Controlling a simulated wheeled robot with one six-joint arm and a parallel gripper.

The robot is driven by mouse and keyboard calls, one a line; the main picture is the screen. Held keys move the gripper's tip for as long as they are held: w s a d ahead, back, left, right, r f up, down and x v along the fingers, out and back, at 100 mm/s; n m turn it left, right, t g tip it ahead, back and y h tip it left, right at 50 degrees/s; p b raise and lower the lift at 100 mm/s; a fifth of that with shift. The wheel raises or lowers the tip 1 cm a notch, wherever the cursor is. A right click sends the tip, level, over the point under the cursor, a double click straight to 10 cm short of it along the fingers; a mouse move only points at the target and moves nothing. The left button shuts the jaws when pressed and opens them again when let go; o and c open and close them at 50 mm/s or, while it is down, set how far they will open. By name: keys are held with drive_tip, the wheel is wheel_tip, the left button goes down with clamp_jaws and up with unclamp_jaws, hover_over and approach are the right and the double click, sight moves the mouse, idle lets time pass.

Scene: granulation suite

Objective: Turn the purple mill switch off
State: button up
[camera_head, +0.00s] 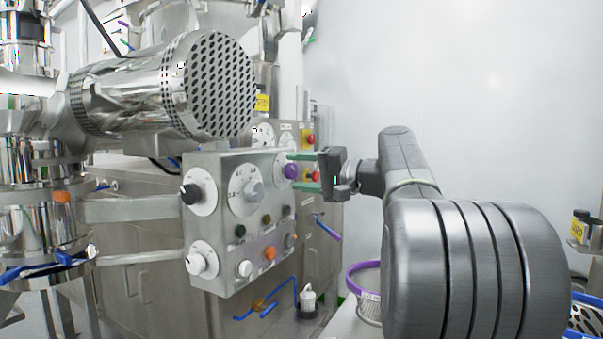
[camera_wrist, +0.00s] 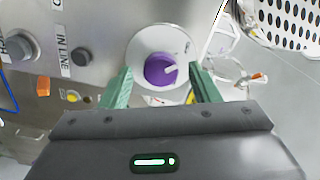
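The purple mill switch (camera_head: 291,171) is a round purple knob at the upper right of a steel control panel (camera_head: 217,162). In the wrist view the purple knob (camera_wrist: 160,69) sits on a white round dial plate, with a pale pointer mark aimed to the right and slightly up. My gripper (camera_head: 302,171) has two green fingers and is at the panel's right side, in front of the knob. In the wrist view my gripper (camera_wrist: 160,88) is open, with one finger to each side of the knob and visible gaps. Whether the fingertips reach past the knob's face is unclear.
The panel also carries a black knob (camera_head: 190,194), a grey knob (camera_head: 254,190), a white knob (camera_head: 196,264) and an orange button (camera_head: 270,252). A perforated steel cylinder (camera_head: 218,84) hangs above the panel. A purple-rimmed sieve (camera_head: 364,268) stands low, beside my arm.

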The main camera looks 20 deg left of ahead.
drive_tip(key=s+d, duration=0.1)
drive_tip(key=d, duration=1.2)
drive_tip(key=shift+d, duration=0.4)
drive_tip(key=a, duration=0.9)
drive_tip(key=w+a, duration=0.1)
drive_tip(key=a, duration=0.4)
drive_tip(key=shift+d, duration=0.1)
